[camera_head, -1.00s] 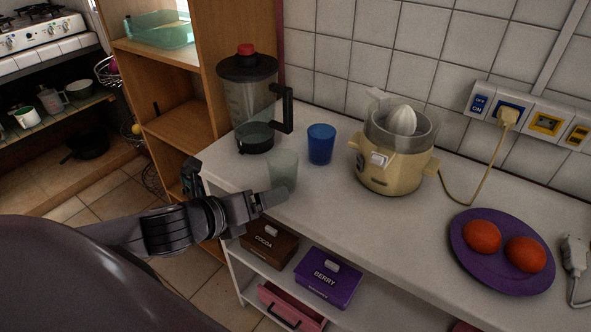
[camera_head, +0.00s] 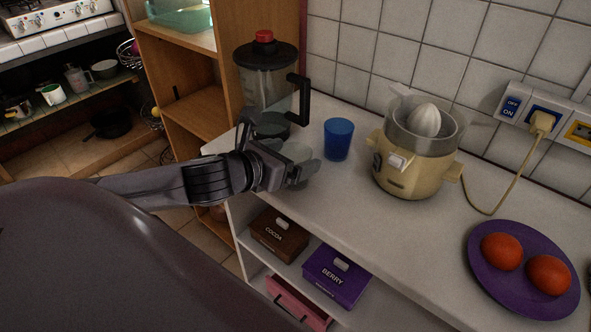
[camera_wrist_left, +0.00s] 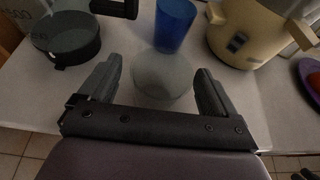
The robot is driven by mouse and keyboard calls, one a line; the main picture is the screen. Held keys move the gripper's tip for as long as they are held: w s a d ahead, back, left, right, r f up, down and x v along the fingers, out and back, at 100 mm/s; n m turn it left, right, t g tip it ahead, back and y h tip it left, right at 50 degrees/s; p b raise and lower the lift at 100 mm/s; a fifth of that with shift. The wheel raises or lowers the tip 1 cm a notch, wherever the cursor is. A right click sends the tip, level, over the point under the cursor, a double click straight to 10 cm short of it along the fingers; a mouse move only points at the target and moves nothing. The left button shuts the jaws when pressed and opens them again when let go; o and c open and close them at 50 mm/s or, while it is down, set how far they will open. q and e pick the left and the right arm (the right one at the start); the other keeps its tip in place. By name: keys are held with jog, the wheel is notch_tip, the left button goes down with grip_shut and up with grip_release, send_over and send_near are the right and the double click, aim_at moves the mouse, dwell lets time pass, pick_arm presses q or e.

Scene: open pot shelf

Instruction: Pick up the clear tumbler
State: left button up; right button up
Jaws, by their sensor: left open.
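The clear tumbler (camera_wrist_left: 162,76) stands on the white counter, between the open fingers of my left gripper (camera_wrist_left: 153,88) in the left wrist view. In the head view the tumbler (camera_head: 297,152) is mostly hidden behind my left gripper (camera_head: 280,158), which is at the counter's left end. Whether the fingers touch the tumbler cannot be told.
A blue cup (camera_head: 338,139) stands just right of the tumbler. A blender (camera_head: 268,85) stands behind it. A cream juicer (camera_head: 412,150) and a purple plate (camera_head: 490,275) with two tomatoes are further right. Boxes labelled cocoa (camera_head: 279,234) and berry (camera_head: 336,276) sit on the shelf below.

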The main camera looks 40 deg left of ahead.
aim_at(305, 153)
pick_arm(q)
jog(key=shift+x, duration=1.7)
jog(key=c, duration=1.1)
jog(key=shift+c, duration=0.2)
